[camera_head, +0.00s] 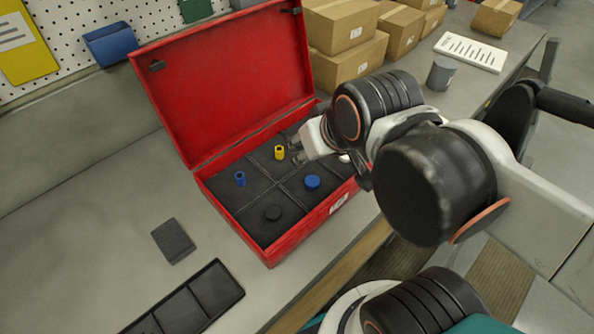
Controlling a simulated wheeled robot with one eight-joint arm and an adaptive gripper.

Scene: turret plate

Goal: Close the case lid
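A red case (283,244) stands on the grey workbench. Its lid (228,86) stands open at the back, tilted up. The black inside is split into compartments holding a yellow piece (279,152), a slim blue piece (240,179), a round blue piece (312,182) and a round black piece (272,213). My gripper (294,149) is over the right part of the case, near the yellow piece and apart from the lid. Its fingers are small and partly hidden by my arm, so I cannot tell how far apart they are. The case's right end is partly hidden too.
Cardboard boxes (345,62) stand behind the case at right, near a grey cylinder (441,73) and a white sheet (470,52). A dark block (173,240) and a black divided tray (190,303) lie front left. Bench left of the case is clear.

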